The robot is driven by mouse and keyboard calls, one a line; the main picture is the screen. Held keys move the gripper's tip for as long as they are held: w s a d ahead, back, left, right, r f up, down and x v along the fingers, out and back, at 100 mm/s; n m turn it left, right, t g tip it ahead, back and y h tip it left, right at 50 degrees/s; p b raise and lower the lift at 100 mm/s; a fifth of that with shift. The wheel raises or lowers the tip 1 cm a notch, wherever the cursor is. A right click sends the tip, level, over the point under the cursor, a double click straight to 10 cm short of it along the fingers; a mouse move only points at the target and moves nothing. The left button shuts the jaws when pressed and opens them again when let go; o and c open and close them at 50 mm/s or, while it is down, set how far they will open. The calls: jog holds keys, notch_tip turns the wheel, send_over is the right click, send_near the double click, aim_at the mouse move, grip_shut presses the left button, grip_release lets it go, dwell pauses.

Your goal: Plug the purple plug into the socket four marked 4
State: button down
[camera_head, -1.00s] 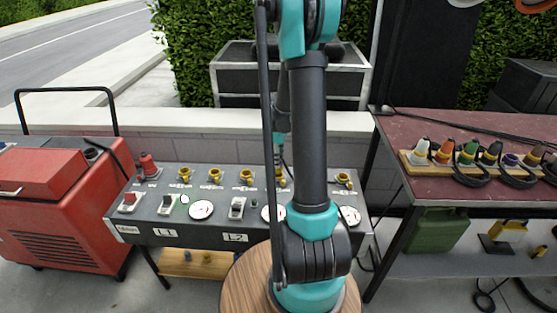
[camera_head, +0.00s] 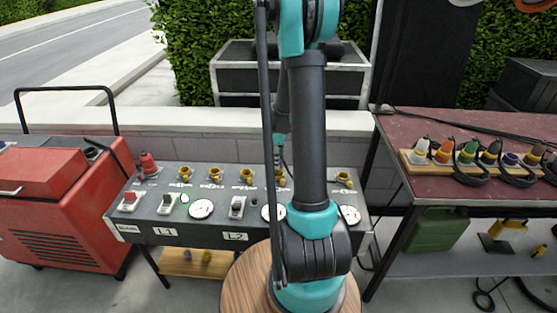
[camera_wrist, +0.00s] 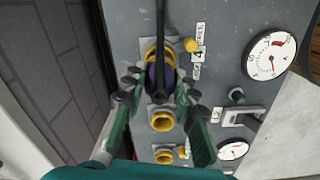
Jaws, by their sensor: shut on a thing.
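In the wrist view my gripper (camera_wrist: 157,89) is shut on the purple plug (camera_wrist: 152,74), with a green finger on each side. A dark cable runs up from the plug past the top edge. The plug is lined up over the yellow socket four (camera_wrist: 165,53), whose ring shows around it. A label with 4 (camera_wrist: 198,54) is just right of this socket. I cannot tell how deep the plug sits in the socket.
The grey panel (camera_head: 130,213) has other yellow sockets (camera_head: 215,174), dials (camera_head: 201,209) and switches. In the wrist view, another socket (camera_wrist: 162,118) lies close below. Right, a red-topped table (camera_head: 430,185) carries a rack of coloured plugs. A red machine (camera_head: 60,215) stands left.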

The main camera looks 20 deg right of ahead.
jog(key=shift+f, duration=1.4)
jog(key=c, duration=0.8)
grip_release()
jog(key=shift+r, duration=0.1)
jog(key=shift+r, duration=2.4)
